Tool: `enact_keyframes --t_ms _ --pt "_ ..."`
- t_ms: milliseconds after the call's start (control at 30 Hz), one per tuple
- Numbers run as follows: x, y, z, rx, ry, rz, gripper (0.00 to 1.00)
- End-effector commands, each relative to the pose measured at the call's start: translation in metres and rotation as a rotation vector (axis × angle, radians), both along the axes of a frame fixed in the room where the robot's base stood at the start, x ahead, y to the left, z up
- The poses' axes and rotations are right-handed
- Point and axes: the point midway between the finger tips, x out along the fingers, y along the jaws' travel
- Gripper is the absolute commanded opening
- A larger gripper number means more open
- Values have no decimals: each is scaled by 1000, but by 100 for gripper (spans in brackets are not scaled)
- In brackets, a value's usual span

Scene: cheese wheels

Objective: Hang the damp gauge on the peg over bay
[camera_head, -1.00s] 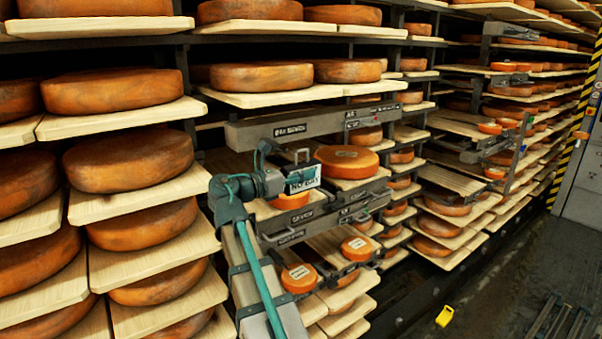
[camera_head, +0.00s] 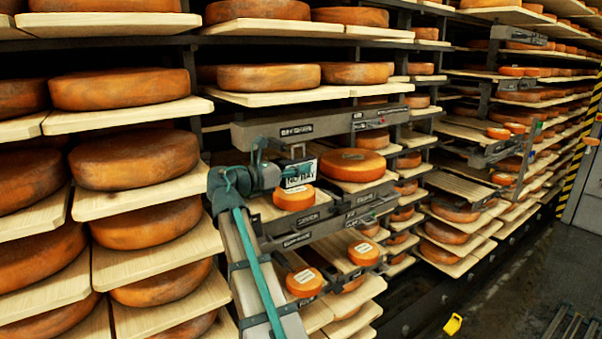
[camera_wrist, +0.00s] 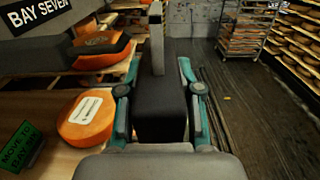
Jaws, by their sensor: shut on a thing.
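My gripper (camera_head: 268,177) is shut on a dark box with a white lettered face, which I take to be the damp gauge (camera_head: 300,172). In the wrist view the fingers (camera_wrist: 160,95) press on both sides of the gauge's black body (camera_wrist: 160,110), and a grey upright part (camera_wrist: 157,40) rises from its far end. In the head view a pale hanger stands on top of the gauge. The gauge is in front of the grey labelled beam (camera_head: 345,121), overlapping the shelf below it in the picture. I cannot make out a peg.
A small orange wheel (camera_head: 294,198) sits just below the gauge, and a larger wheel (camera_head: 352,164) is to its right. The wrist view shows a BAY SEVEN sign (camera_wrist: 37,8), a labelled wheel (camera_wrist: 87,120) and a green sign (camera_wrist: 20,147) at left. Open floor (camera_wrist: 225,100) lies right.

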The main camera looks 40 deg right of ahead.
Motion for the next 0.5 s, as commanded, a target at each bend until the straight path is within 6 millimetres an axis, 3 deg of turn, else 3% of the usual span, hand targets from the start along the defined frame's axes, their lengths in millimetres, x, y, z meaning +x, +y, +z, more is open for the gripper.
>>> enact_keyframes --t_ms 500 --pt "29 -4 -3 -1 0 0 0"
